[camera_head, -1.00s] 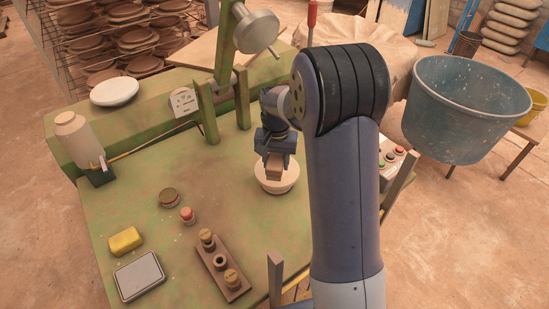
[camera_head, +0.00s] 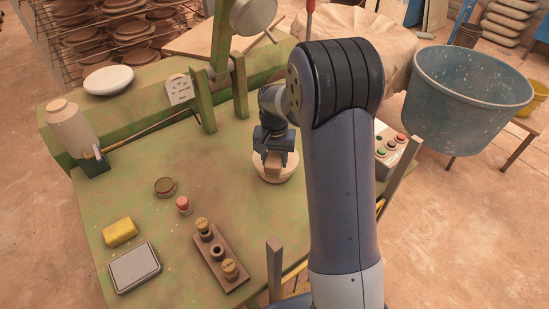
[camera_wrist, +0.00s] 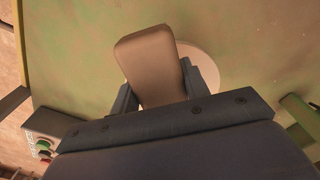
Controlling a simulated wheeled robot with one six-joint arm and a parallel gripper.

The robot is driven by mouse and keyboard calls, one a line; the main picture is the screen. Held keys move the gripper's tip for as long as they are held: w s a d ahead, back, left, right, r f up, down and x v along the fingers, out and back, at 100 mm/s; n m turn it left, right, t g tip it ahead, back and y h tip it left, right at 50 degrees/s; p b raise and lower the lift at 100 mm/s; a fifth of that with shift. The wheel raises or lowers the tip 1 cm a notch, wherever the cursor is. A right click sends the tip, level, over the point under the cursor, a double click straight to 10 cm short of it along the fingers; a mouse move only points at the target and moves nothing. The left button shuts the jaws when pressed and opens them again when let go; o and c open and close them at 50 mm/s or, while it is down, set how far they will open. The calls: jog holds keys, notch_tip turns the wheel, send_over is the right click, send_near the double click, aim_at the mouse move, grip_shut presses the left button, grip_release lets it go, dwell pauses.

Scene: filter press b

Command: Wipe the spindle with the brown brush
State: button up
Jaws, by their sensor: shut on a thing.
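My gripper (camera_head: 273,160) is shut on a tan-brown block (camera_head: 272,168), which I take to be the brown brush. In the wrist view the brush (camera_wrist: 155,62) stands out from between the two dark fingers; no bristles can be made out. My gripper holds it over a pale round bowl (camera_head: 287,175) on the green table. Whether it touches the bowl cannot be told. A round grey metal head (camera_head: 253,14) with a short handle sits on the green press frame at the back, cut by the top edge. I cannot tell for sure which part is the spindle.
On the green table (camera_head: 150,215) are a yellow sponge (camera_head: 119,232), a grey flat box (camera_head: 135,268), a small tin (camera_head: 165,187), a red-topped piece (camera_head: 183,205) and a wooden rack (camera_head: 217,255). A button box (camera_head: 390,148) and a blue tub (camera_head: 465,110) are at right.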

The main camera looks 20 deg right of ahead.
jog(key=shift+f+b, duration=0.35)
jog(key=shift+f, duration=0.1)
jog(key=shift+w+d+r+p, duration=0.1)
jog(key=shift+w+d+p, duration=0.2)
jog(key=shift+d, duration=0.5)
jog(key=shift+w+d+r+p, duration=0.1)
jog(key=shift+w+d, duration=0.25)
jog(key=shift+d, duration=0.4)
jog(key=shift+w+d+f, duration=0.1)
jog(key=shift+w+d, duration=0.15)
jog(key=shift+d, duration=0.4)
jog(key=shift+w+d+f, duration=0.1)
jog(key=shift+w+d, duration=0.2)
jog(key=shift+d, duration=0.3)
jog(key=shift+w+d, duration=0.25)
jog(key=shift+d, duration=0.4)
jog(key=shift+f, duration=0.2)
jog(key=shift+a, duration=0.1)
